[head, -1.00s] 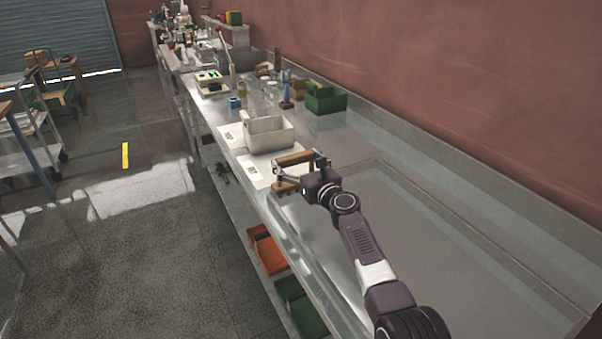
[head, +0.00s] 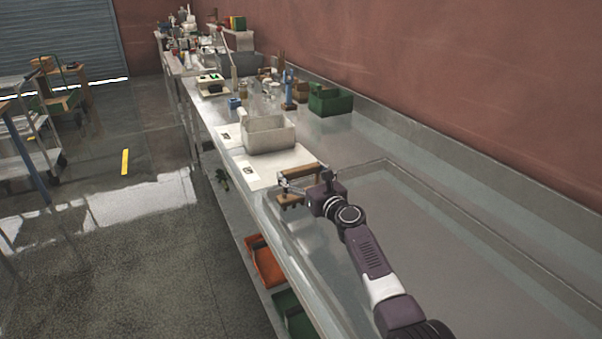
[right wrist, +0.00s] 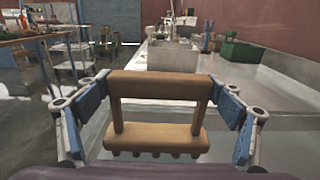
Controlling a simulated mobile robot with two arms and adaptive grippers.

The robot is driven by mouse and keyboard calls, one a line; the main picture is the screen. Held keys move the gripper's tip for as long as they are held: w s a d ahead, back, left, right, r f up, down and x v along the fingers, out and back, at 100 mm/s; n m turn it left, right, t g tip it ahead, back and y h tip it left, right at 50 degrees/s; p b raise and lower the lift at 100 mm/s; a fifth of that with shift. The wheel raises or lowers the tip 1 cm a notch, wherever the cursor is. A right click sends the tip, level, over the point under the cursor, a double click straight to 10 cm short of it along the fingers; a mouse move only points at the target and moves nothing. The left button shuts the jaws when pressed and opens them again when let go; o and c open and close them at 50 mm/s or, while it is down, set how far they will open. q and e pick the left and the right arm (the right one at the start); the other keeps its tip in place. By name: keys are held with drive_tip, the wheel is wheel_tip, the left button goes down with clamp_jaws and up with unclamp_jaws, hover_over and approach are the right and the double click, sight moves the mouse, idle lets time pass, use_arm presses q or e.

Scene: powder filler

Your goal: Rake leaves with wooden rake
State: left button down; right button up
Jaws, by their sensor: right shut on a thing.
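A small wooden rake (right wrist: 160,85) with a thick top bar, two uprights and a lower bar with short teeth is in the right wrist view. It also shows in the head view (head: 291,200), near the front edge of the metal bench. My right gripper (head: 302,185) is shut on the rake, its blue-padded fingers at both ends of the top bar in the right wrist view (right wrist: 160,88). The rake is above or at the bench top; I cannot tell whether its teeth touch. I see no leaves. My left gripper is not in view.
A white bin (head: 268,136) stands on the bench beyond the rake, near white sheets (head: 258,172). A green bin (head: 330,101) is by the wall. A recessed, empty bench area (head: 430,240) lies to the right. Orange (head: 265,262) and green (head: 293,310) bins sit on the lower shelf.

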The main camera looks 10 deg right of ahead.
drive_tip(key=p, duration=0.1)
drive_tip(key=s+d+p, duration=0.1)
drive_tip(key=p, duration=0.1)
drive_tip(key=shift+s+r, duration=0.25)
drive_tip(key=shift+s, duration=0.05)
drive_tip(key=p+v, duration=0.1)
drive_tip(key=v, duration=0.1)
drive_tip(key=p+v, duration=0.2)
drive_tip(key=shift+s+d, duration=0.15)
drive_tip(key=shift+d, duration=0.25)
drive_tip(key=w+d+b+v, duration=0.1)
drive_tip(key=d+v, duration=0.3)
drive_tip(key=v, duration=1.7)
drive_tip(key=w+d+b+v, duration=0.1)
drive_tip(key=d+v, duration=0.2)
drive_tip(key=v, duration=1.8)
drive_tip(key=w+d+v, duration=0.2)
drive_tip(key=d+v, duration=0.2)
drive_tip(key=v, duration=1.7)
use_arm(q)
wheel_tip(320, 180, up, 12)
drive_tip(key=p, duration=0.8)
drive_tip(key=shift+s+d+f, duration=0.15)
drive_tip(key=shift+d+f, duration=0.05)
use_arm(e)
wheel_tip(320, 180, up, 6)
drive_tip(key=shift+a+f, duration=0.1)
